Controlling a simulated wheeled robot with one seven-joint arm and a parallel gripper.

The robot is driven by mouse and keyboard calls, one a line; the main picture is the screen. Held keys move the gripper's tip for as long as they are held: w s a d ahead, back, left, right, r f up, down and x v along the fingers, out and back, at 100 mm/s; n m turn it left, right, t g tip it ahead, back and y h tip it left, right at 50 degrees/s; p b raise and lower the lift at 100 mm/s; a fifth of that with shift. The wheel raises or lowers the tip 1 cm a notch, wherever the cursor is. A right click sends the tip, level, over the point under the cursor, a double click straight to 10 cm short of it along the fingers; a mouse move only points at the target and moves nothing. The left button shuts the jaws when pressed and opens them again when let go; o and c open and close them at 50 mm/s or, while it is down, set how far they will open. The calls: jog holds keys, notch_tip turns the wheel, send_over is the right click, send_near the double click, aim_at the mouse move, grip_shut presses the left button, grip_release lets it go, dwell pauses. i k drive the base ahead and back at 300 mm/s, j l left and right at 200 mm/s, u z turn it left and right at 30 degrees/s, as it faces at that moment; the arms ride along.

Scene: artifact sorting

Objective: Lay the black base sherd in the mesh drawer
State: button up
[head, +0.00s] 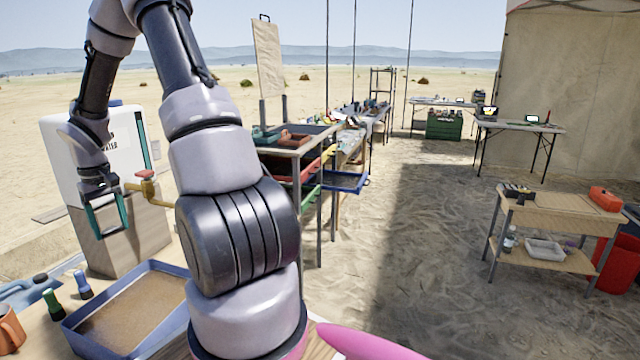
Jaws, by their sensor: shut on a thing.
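My gripper (108,226) hangs at the left in front of a white water container, with its teal fingers pointing down. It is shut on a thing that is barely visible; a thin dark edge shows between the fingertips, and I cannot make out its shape. No other black base sherd can be made out. A blue drawer (347,181) juts out from the rack in the middle, well to the right of my gripper. Its floor looks grey, but I cannot tell whether it is mesh. A red drawer (290,166) and a green drawer (307,193) are nearer on the rack.
A blue-rimmed tray of sand (68,325) lies on the near bench, below my gripper. The water container (60,150) has a brass tap (148,190) close to my gripper. A wooden workbench (555,215) stands at the right. The sandy floor between is clear.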

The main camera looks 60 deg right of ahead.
aim_at(343, 182)
jog(key=i+l+z, duration=0.1)
jog(key=l+z, duration=0.15)
jog(key=l, duration=0.2)
jog(key=i+l+z, duration=0.3)
jog(key=l, duration=0.15)
jog(key=i+l+z, duration=0.1)
jog(key=l+z, duration=0.15)
jog(key=l, duration=0.2)
jog(key=i+l+z, duration=0.35)
jog(key=i+l, duration=0.9)
jog(key=l, duration=0.25)
jog(key=i+l+z, duration=0.15)
jog(key=i+l, duration=0.85)
jog(key=l, duration=0.2)
